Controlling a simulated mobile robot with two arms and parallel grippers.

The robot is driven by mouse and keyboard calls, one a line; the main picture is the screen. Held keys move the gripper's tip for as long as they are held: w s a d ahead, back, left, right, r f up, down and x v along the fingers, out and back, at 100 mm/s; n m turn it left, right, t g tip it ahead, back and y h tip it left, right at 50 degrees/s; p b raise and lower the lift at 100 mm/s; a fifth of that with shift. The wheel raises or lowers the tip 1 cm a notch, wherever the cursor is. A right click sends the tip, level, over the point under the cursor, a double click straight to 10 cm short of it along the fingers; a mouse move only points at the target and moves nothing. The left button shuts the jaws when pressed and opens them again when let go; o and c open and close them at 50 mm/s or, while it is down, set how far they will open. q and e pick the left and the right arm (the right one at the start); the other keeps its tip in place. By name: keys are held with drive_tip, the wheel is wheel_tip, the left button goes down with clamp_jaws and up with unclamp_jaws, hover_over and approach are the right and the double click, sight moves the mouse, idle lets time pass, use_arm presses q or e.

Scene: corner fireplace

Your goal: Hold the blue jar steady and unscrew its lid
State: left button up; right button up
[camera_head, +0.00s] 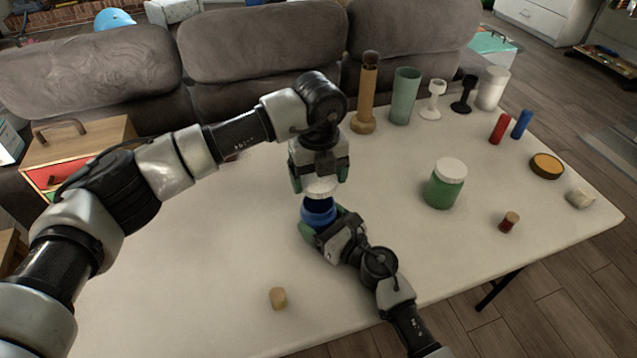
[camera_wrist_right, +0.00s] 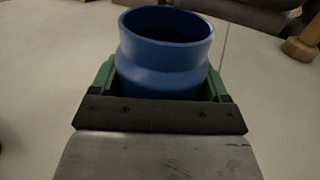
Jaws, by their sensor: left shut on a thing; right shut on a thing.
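The blue jar (camera_head: 318,214) stands upright at the middle of the table, its dark open mouth showing; it also shows in the right wrist view (camera_wrist_right: 165,65) with no lid on its rim. My right gripper (camera_head: 323,224) is shut around the jar's body from the front, a green finger on each side. The white lid (camera_head: 320,188) is held by my left gripper (camera_head: 319,181), which points down just above the jar. The lid looks apart from the rim. The lid and left gripper are outside the wrist view.
A green jar with a white lid (camera_head: 444,184) stands to the right. A cork (camera_head: 278,298) lies at the front, and a small brown cylinder (camera_head: 509,222) at the right. Several vases and holders line the back edge. The table's left part (camera_head: 190,260) is clear.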

drive_tip(key=o, duration=1.7)
